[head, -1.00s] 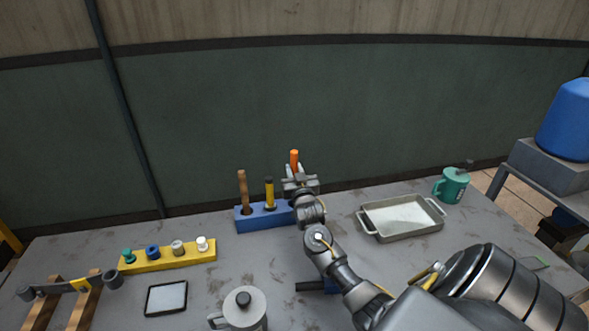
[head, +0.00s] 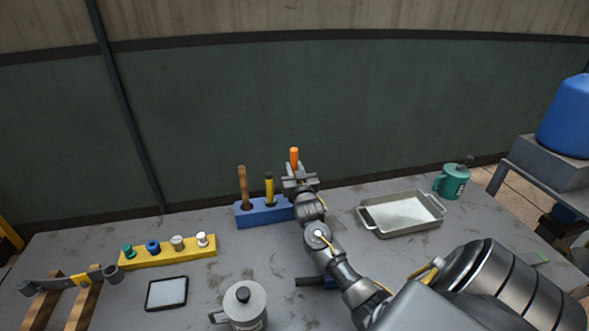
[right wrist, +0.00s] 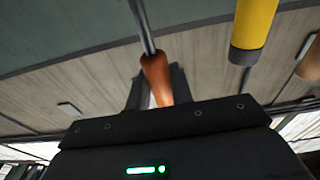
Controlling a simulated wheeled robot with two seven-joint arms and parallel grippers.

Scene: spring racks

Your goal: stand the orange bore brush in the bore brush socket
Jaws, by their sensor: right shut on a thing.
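The orange bore brush (head: 294,155) stands about upright in my right gripper (head: 298,178), its orange handle showing above the jaws. The right gripper is shut on it. In the right wrist view the orange handle (right wrist: 156,74) sits between the fingers, and a thin metal rod runs out from it. The blue rack (head: 252,216) stands at the back middle of the table, just left of the gripper. The gripper and wrist cover the rack's right end, so the brush's lower end and the socket there are hidden. My left gripper is not in view.
A brown-handled tool (head: 243,185) and a yellow-handled tool (head: 269,188) stand in the rack close by. A yellow holder (head: 168,257), a tablet (head: 167,293) and a grey pot (head: 243,308) are nearer.

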